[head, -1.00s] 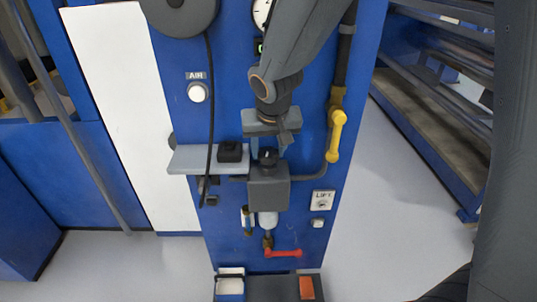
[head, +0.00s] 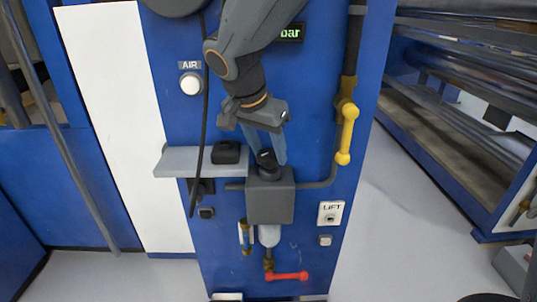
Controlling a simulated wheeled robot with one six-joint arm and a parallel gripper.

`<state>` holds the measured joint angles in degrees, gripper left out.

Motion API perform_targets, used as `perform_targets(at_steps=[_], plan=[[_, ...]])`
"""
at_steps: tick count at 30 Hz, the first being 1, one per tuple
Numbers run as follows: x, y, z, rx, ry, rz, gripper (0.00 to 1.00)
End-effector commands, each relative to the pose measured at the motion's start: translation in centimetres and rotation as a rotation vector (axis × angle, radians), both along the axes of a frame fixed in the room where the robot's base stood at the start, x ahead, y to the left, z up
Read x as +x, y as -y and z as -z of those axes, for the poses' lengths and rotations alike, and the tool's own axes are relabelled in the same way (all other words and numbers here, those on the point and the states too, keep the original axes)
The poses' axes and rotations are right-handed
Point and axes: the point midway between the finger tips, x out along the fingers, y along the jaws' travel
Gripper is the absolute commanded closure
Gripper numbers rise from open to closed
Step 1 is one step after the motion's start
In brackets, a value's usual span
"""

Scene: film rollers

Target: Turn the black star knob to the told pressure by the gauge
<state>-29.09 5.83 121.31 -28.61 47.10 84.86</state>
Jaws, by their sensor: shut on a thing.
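The black star knob (head: 267,162) sits on top of the grey regulator block (head: 270,200) on the blue panel. My gripper (head: 268,150) comes down from above, tilted, and its two fingers are shut on the knob, one on each side. The fingers and wrist hide part of the knob. The round gauge is not visible now. A small dark display (head: 290,32) with green "bar" lettering shows beside my arm at the top; any digits are hidden.
A grey shelf (head: 175,163) with a black block (head: 226,152) juts out left of the knob. A yellow lever (head: 347,133) is at right, a red lever (head: 288,276) below. A black cable (head: 204,110) hangs at left.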

Motion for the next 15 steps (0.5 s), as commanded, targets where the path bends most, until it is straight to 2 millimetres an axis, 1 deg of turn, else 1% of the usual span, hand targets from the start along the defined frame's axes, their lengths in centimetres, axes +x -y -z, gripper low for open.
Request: perform_targets(at_steps=[6, 15], plan=[[0.09, -0.08, -0.04, 0.0, 0.001, 0.083, 0.78], [0.1, -0.08, -0.09, 0.001, 0.001, 0.121, 0.78]])
